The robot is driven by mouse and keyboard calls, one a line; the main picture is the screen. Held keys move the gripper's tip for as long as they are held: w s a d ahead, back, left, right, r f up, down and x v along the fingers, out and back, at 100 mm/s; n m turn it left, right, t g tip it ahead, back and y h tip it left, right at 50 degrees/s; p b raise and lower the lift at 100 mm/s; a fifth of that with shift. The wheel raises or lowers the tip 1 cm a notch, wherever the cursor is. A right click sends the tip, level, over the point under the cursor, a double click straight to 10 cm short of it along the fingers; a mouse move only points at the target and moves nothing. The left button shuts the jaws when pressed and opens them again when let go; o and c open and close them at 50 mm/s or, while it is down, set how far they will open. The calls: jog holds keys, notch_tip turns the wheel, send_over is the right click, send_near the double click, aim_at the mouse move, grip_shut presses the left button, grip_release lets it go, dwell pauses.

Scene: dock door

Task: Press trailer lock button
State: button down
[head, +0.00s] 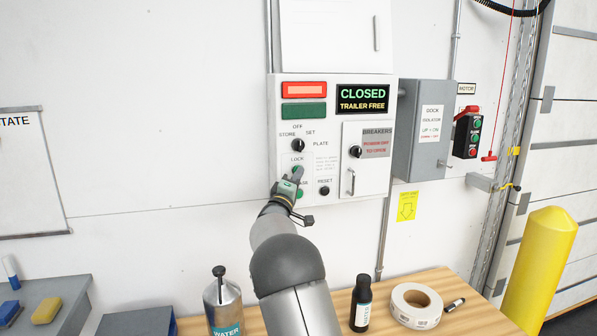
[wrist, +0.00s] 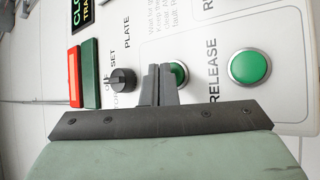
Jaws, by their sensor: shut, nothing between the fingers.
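The control panel (head: 335,150) is on the white wall, and its display (head: 363,98) reads "CLOSED" and "TRAILER FREE". The green LOCK button (head: 296,168) is at the panel's left, below the selector knob. My gripper (head: 297,175) is shut and empty, with its tips in front of the LOCK button. In the wrist view my fingers (wrist: 160,80) are together and partly cover the green button (wrist: 181,72). I cannot tell whether they touch it. The green RELEASE button (wrist: 250,67) sits beside it, clear of the fingers; in the head view it is partly hidden by my gripper.
The selector knob (head: 298,145) and black RESET button (head: 324,190) are close to my gripper. A grey isolator box (head: 422,130) juts out at right. Below is a wooden bench (head: 465,315) with a water bottle (head: 223,305), black bottle (head: 361,303) and tape roll (head: 416,305).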

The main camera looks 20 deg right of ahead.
jog(key=shift+w, duration=0.2)
dwell(0.6)
jog(key=shift+s+a+b, duration=0.1)
jog(key=shift+s+b, duration=0.4)
jog(key=shift+s, duration=0.3)
jog(key=shift+s, duration=0.1)
jog(key=shift+s+a+b, duration=0.2)
jog(key=shift+s+b, duration=0.55)
jog(key=shift+s, duration=0.45)
jog(key=shift+s+a+b, duration=0.15)
jog(key=shift+s+b, duration=0.6)
jog(key=shift+s, duration=0.45)
